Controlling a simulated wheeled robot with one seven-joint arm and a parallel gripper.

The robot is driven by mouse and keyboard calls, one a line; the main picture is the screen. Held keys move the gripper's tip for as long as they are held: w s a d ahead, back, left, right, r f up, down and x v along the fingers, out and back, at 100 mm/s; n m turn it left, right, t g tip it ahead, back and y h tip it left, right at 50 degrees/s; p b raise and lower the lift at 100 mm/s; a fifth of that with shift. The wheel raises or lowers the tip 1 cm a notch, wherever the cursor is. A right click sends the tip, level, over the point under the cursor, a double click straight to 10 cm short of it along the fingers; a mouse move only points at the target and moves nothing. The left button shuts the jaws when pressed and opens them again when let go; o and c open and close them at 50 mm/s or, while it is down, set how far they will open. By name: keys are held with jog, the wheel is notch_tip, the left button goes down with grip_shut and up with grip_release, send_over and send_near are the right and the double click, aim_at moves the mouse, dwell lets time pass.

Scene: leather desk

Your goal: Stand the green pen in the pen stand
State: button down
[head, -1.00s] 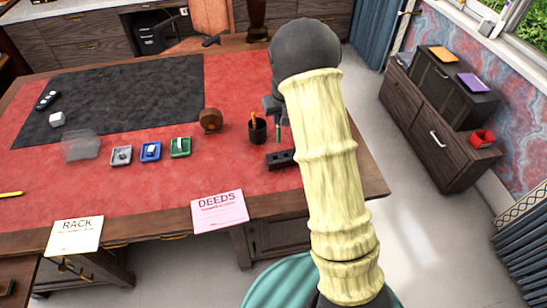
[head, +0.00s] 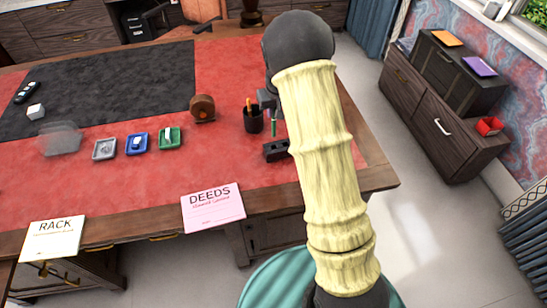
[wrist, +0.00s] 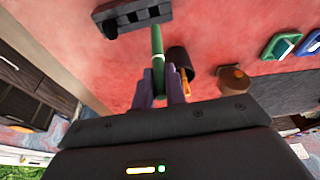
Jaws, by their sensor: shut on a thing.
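The green pen (head: 273,128) is upright between the jaws of my gripper (head: 270,108), which are shut on it. In the wrist view the pen (wrist: 157,42) sticks out beyond the fingertips (wrist: 160,88) towards the dark block with holes, which looks like the pen stand (wrist: 132,17). In the head view this stand (head: 275,150) lies on the red desk top just in front of the pen. The pen's lower end appears apart from the stand; the exact gap is hard to tell. My arm hides the desk to the right.
A dark cup (head: 253,125) with an orange item stands close left of the pen. A brown round object (head: 203,109) and green (head: 169,139), blue (head: 137,145) and grey (head: 104,149) trays stand further left. A pink DEEDS card (head: 213,208) lies at the front edge.

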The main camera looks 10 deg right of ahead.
jog(key=p, duration=0.1)
send_over(273, 136)
jog(key=shift+s+d+x, duration=0.1)
jog(key=shift+s+x, duration=0.1)
jog(key=shift+x, duration=0.8)
jog(key=shift+s+d+x, duration=0.1)
jog(key=shift+s+x, duration=0.1)
jog(key=shift+x, duration=0.85)
jog(key=shift+s+d+x, duration=0.1)
jog(key=shift+s+x, duration=0.1)
jog(key=shift+x, duration=0.8)
jog(key=shift+f, duration=0.3)
jog(key=shift+f+p, duration=0.5)
jog(key=shift+f, duration=1.3)
jog(key=shift+f, duration=0.15)
jog(key=c, duration=1.4)
grip_release()
jog(key=shift+c, duration=0.2)
jog(key=shift+w+a, duration=0.1)
jog(key=b+v, duration=0.1)
jog(key=v, duration=1.1)
jog(key=shift+b, duration=0.35)
